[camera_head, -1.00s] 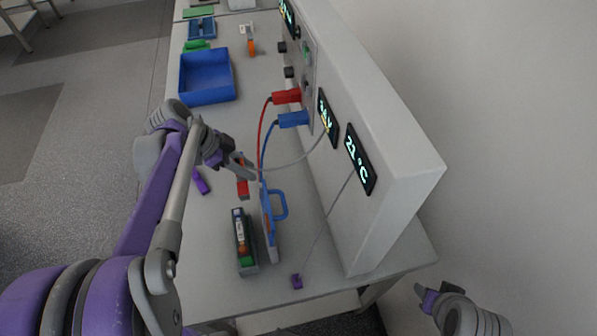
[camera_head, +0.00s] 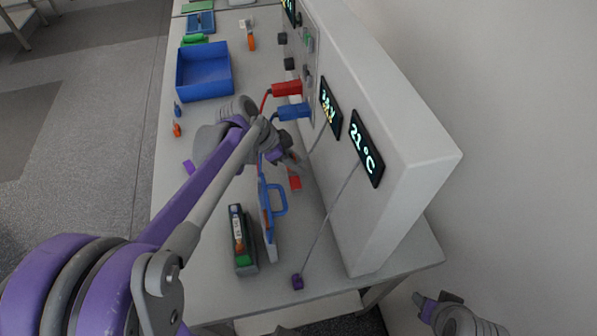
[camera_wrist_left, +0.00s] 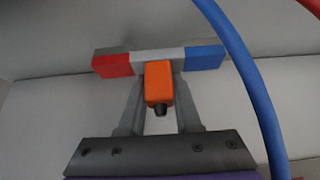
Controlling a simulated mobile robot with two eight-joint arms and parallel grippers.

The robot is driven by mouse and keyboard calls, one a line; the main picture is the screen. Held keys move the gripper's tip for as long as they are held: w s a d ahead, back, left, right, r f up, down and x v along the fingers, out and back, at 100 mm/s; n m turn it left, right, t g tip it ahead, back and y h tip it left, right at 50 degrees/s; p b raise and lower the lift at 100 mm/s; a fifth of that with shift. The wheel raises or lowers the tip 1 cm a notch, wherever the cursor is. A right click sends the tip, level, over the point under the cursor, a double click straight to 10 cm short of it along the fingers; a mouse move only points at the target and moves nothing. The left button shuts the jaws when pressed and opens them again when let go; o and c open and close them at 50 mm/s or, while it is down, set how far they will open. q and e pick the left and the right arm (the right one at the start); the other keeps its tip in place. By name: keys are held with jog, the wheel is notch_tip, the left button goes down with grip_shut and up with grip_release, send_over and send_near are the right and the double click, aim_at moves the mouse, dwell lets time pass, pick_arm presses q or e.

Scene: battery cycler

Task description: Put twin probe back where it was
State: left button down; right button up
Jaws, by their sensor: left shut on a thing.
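The twin probe (camera_wrist_left: 158,82) has an orange body and a crossbar that is red at one end, white in the middle and blue at the other. My left gripper (camera_wrist_left: 158,100) is shut on its orange body in the left wrist view. In the head view, my left gripper (camera_head: 294,168) is between the blue-handled piece and the cycler's front. The probe's red end (camera_head: 295,184) shows just below it; the rest is mostly hidden. A thin cable runs up to the voltage display (camera_head: 330,108). My right gripper (camera_head: 430,302) is at the lower right, away from the table; its jaw gap is unclear.
The grey cycler (camera_head: 395,205) stands along the table's right side. Red (camera_head: 287,89) and blue (camera_head: 293,112) plugs stick out with leads. A battery in a dark holder (camera_head: 242,240), a blue-handled piece (camera_head: 277,200) and a purple clip (camera_head: 297,282) stand nearby. A blue bin (camera_head: 204,72) is farther back.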

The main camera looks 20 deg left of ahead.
pick_arm(q)
notch_tip(320, 180, down, 2)
jog(key=shift+f+b, duration=0.1)
jog(key=shift+b, duration=0.4)
jog(key=shift+d+f, duration=0.1)
jog(key=shift+w, duration=0.1)
pick_arm(e)
jog(key=shift+s+f, duration=0.25)
jog(key=shift+f, duration=0.8)
pick_arm(q)
jog(key=c, duration=0.6)
grip_release()
jog(key=shift+r, duration=0.3)
jog(key=p+v, duration=0.1)
jog(key=v, duration=1)
jog(key=shift+a+r, duration=0.25)
jog(key=shift+r, duration=0.05)
pick_arm(e)
jog(key=shift+w+r, duration=0.1)
jog(key=shift+r, duration=0.55)
